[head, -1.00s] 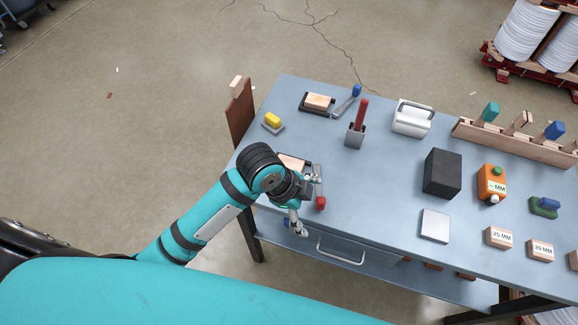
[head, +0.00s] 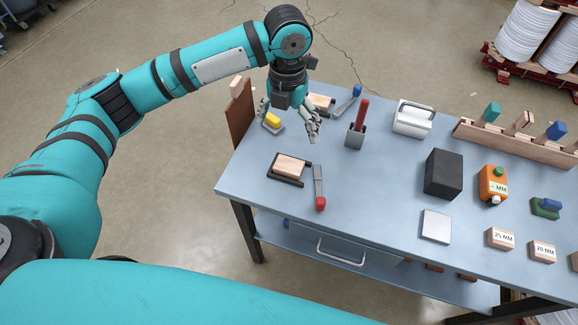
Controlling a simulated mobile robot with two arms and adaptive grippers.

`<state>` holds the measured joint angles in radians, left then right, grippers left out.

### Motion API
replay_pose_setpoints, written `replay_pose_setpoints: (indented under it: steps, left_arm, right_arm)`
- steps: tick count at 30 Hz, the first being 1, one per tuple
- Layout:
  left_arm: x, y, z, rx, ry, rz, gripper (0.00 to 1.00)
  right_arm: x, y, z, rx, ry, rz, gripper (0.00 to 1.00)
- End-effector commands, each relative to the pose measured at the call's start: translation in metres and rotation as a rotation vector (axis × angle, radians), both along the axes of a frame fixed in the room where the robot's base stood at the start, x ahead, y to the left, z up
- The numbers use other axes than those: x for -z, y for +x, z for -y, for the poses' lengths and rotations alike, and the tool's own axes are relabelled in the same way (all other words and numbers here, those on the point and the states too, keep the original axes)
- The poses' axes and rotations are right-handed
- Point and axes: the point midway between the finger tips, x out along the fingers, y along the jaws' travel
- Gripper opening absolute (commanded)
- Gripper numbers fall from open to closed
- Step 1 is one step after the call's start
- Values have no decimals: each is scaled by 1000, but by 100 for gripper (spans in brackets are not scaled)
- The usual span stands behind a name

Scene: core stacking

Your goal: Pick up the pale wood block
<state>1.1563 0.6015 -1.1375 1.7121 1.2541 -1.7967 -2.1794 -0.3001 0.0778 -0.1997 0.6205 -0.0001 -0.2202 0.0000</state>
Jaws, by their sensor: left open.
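A pale wood block (head: 291,166) lies in a dark, shallow tray (head: 272,174) near the left front of the blue-grey table. Another pale wood block (head: 319,103) sits on a similar tray at the back left, partly hidden by my left gripper. My left gripper (head: 288,126) is open above the table's back left part, pointing down. My right gripper is not in view.
A red-handled tool (head: 319,190) lies beside the front tray. A black block (head: 443,174), a white-handled box (head: 412,118) and a wooden rack (head: 520,142) stand further right. The table's (head: 375,205) middle front is clear.

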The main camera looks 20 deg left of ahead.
Motion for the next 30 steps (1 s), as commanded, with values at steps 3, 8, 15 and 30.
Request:
replay_pose_setpoints:
  steps: [3,8,15,30]
  left_arm:
    - [28,-1,0,-2,1,-6,98]
    - [63,-1,0,-3,0,-4,98]
    - [95,0,1,-2,-1,-1,98]
    - [148,2,2,-2,0,0,98]
  right_arm:
    - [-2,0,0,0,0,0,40]
    - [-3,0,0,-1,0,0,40]
    - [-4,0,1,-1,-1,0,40]
    - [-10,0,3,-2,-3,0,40]
